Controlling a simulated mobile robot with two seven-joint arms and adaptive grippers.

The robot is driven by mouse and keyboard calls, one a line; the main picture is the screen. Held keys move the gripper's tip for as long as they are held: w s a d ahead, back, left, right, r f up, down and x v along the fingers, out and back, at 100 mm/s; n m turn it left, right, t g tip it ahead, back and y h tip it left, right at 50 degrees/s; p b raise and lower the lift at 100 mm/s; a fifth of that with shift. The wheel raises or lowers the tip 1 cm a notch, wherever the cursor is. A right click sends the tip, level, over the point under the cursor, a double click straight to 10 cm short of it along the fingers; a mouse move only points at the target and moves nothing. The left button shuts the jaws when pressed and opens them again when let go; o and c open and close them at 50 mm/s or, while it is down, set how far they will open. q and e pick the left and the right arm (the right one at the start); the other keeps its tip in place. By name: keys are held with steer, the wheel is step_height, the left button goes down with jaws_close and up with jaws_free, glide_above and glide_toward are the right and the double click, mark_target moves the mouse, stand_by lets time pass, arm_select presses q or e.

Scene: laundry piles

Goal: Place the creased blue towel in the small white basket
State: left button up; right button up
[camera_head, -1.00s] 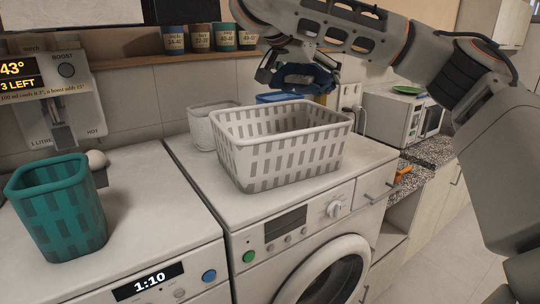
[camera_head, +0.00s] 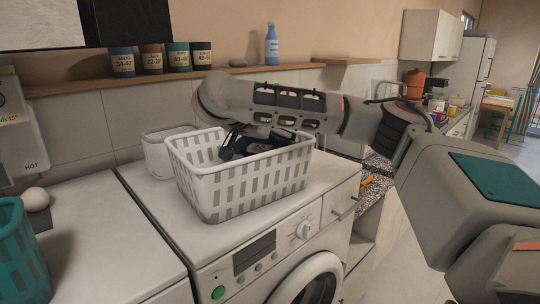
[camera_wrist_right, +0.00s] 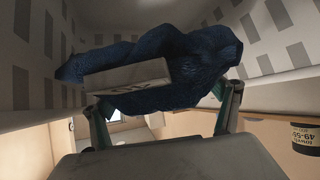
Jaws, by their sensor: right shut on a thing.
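The creased dark blue towel (camera_wrist_right: 205,65) is bunched in the jaws of my right gripper (camera_head: 236,142). In the head view, part of the towel (camera_head: 257,147) shows at the opening of the large white slotted basket (camera_head: 240,184), below my right arm. In the wrist view, slotted basket walls show on both sides of the towel. Whether the towel touches the basket floor is hidden. The small white basket (camera_head: 160,155) stands behind and left of the large one, partly covered by it; its inside is mostly out of sight. My left gripper is not in view.
Both white baskets stand on the white washing machine (camera_head: 140,195). A teal basket (camera_head: 20,255) and a white ball (camera_head: 35,199) are at the left. A shelf with several jars (camera_head: 178,56) and a blue bottle (camera_head: 271,45) runs along the wall behind.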

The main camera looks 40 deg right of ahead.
steer(key=shift+f, duration=0.55)
step_height(320, 180, down, 4)
steer(key=shift+r, duration=0.2)
steer(key=shift+f, duration=0.45)
steer(key=shift+f, duration=0.1)
steer(key=o, duration=1.2)
